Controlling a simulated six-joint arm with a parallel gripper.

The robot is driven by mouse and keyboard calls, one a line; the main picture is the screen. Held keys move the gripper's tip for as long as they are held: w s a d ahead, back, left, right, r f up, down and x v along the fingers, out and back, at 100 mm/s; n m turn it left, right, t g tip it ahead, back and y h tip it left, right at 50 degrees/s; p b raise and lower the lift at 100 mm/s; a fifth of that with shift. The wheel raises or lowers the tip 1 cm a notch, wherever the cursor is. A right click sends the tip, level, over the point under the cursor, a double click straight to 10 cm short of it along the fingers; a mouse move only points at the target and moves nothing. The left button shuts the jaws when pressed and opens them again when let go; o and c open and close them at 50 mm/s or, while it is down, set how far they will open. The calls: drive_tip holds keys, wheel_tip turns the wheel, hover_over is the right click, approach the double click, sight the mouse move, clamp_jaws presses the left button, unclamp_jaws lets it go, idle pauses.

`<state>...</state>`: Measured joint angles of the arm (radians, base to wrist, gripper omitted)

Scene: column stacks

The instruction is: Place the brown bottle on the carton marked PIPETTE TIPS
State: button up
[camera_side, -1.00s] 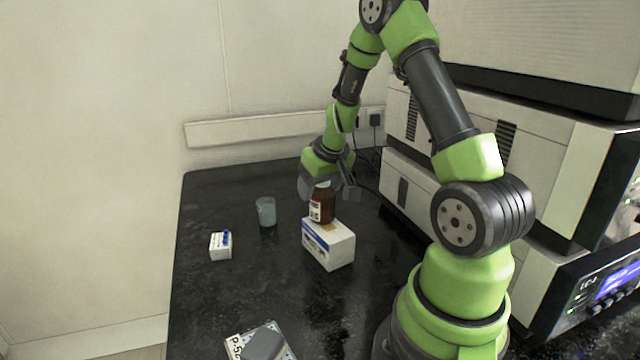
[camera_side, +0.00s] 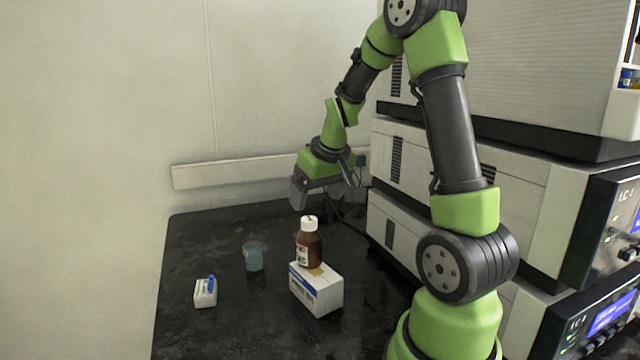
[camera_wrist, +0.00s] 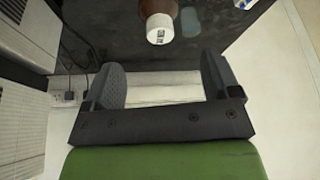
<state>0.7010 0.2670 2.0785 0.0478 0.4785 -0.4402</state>
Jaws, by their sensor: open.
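The brown bottle (camera_side: 309,250) with a white cap stands upright on top of a white and blue carton (camera_side: 316,293). The carton's print is too small to read. My gripper (camera_side: 328,192) is open and empty, above and behind the bottle, apart from it. In the wrist view the bottle's white cap (camera_wrist: 160,28) shows at the top, beyond my open gripper (camera_wrist: 165,78), with nothing between the fingers. The carton is mostly out of sight in the wrist view.
A pale blue beaker (camera_side: 253,257) and a small white box with blue items (camera_side: 205,292) stand to the left on the black bench (camera_side: 215,235). Stacked instruments (camera_side: 500,190) stand on the right. A wall rail (camera_side: 235,174) runs behind the bench.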

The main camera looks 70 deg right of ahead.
drive_tip(key=s+a+r+n+t+y, duration=0.1)
drive_tip(key=s+a+r, duration=0.1)
drive_tip(key=a+r, duration=0.35)
drive_tip(key=s+a+r+t+y, duration=0.1)
drive_tip(key=s+a+r, duration=0.15)
drive_tip(key=a, duration=0.65)
drive_tip(key=s+a+r+n+t+y, duration=0.1)
drive_tip(key=s+a+y, duration=0.1)
drive_tip(key=s+a, duration=0.4)
drive_tip(key=shift+a+r, duration=0.3)
drive_tip(key=shift+a, duration=0.6)
